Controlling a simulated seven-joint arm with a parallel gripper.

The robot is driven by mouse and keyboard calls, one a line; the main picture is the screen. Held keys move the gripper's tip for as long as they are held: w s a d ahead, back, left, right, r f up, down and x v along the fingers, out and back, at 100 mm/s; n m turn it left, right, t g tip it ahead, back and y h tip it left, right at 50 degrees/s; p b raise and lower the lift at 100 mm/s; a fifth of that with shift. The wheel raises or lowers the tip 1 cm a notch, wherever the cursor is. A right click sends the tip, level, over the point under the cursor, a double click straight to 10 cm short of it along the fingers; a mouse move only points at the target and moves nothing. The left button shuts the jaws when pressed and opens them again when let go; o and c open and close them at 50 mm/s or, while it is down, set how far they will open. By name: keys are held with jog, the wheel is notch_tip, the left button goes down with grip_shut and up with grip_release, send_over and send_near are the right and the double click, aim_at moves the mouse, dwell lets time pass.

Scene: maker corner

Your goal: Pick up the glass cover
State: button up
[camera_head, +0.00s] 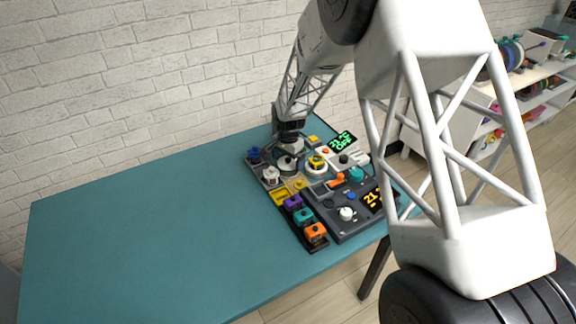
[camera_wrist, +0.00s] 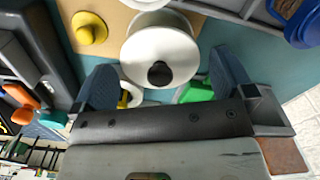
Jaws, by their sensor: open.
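A pale round cover with a black knob (camera_wrist: 160,55) lies in the middle of the wrist view, and I take it to be the glass cover. In the head view, a pale round thing (camera_head: 287,164) at the back of the tool area, under my arm's end, seems to be the same cover. My gripper (camera_wrist: 164,82) is open. Its two blue-grey fingers stand apart to the left and right of the cover's lower part in the wrist view, with the knob between them. I cannot tell whether they touch it. The gripper's body hides what lies below it.
A yellow knob (camera_wrist: 91,28) sits on a tan board beside the cover. A dark console (camera_head: 340,222) and a rack with purple, teal and orange blocks (camera_head: 303,216) stand in front. The teal table (camera_head: 150,230) is clear on the left.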

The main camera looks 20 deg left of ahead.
aim_at(288, 158)
jog(key=shift+f, duration=1.3)
jog(key=c, duration=0.8)
jog(key=shift+r, duration=5.05)
jog(key=w+d+m, duration=0.1)
jog(key=w+d, duration=0.1)
jog(key=d, duration=0.8)
jog(key=shift+w, duration=0.4)
